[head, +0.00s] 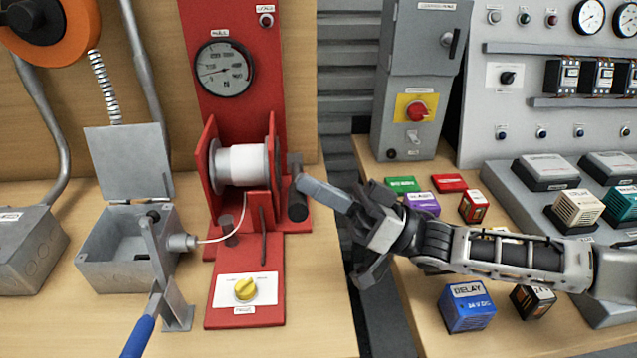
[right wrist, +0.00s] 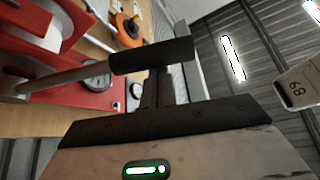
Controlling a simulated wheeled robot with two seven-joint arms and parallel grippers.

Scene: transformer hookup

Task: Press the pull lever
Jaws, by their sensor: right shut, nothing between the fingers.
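On the red winch stand (head: 245,310), a lever with a dark cylindrical grip (head: 297,208) sticks out at the right of the white drum (head: 243,165). I take it as the pull lever. In the right wrist view, the black grip (right wrist: 135,57) sits on a grey rod (right wrist: 62,80) coming from the red stand. My right gripper (head: 304,184) is shut and empty, its fingertips at the grip's upper part. In the wrist view the fingers (right wrist: 158,80) end at the grip; I cannot tell whether they touch. My left gripper is not in view.
A blue-handled lever (head: 138,338) stands by the open grey box (head: 125,250) at left. A thin white wire runs from the box to the drum. Below my right forearm are small boxes, including a blue DELAY box (head: 466,306). A gap separates the two benches.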

